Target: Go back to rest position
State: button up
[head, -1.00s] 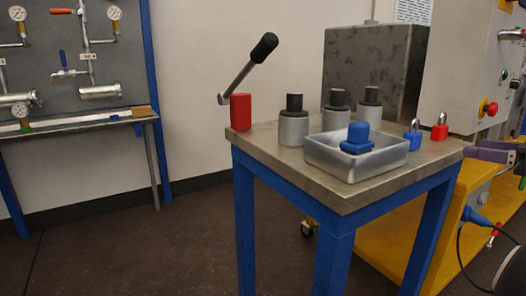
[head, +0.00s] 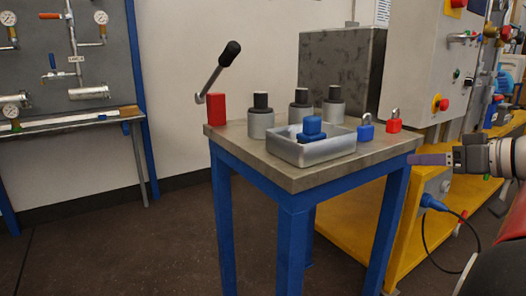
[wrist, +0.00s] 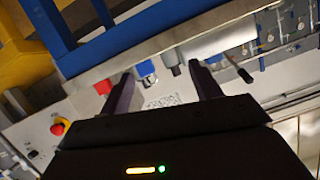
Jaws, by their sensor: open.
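My gripper (head: 428,159) is at the right in the head view, beside the right edge of the table (head: 300,180) and apart from it. In the wrist view its two dark fingers (wrist: 160,92) stand apart with nothing between them touching either one. My arm reaches in from the right edge of the head view.
The table holds a grey tray (head: 310,152) with a blue object (head: 312,129), several grey cylinders, a red block (head: 217,109) with a lever, a blue padlock (head: 366,128) and a red padlock (head: 394,122). A yellow-based cabinet (head: 425,75) stands behind. Floor at left is clear.

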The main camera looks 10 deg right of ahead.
jog(key=s+a+f+m+g+h+p, duration=0.1)
jog(key=a+f+g+p, duration=0.15)
jog(key=a, duration=0.65)
jog(key=s+a+f+m+g+p, duration=0.1)
jog(key=a+f+g, duration=0.25)
jog(key=a, duration=0.55)
jog(key=s+a+f+m+g+h+p, duration=0.1)
jog(key=s+a+f+h+p, duration=0.3)
jog(key=s+a+f, duration=0.4)
jog(key=s+f+h, duration=0.1)
jog(key=s, duration=0.2)
jog(key=shift+s+a+f+h, duration=0.2)
jog(key=shift+a+h, duration=0.1)
jog(key=shift+a, duration=0.1)
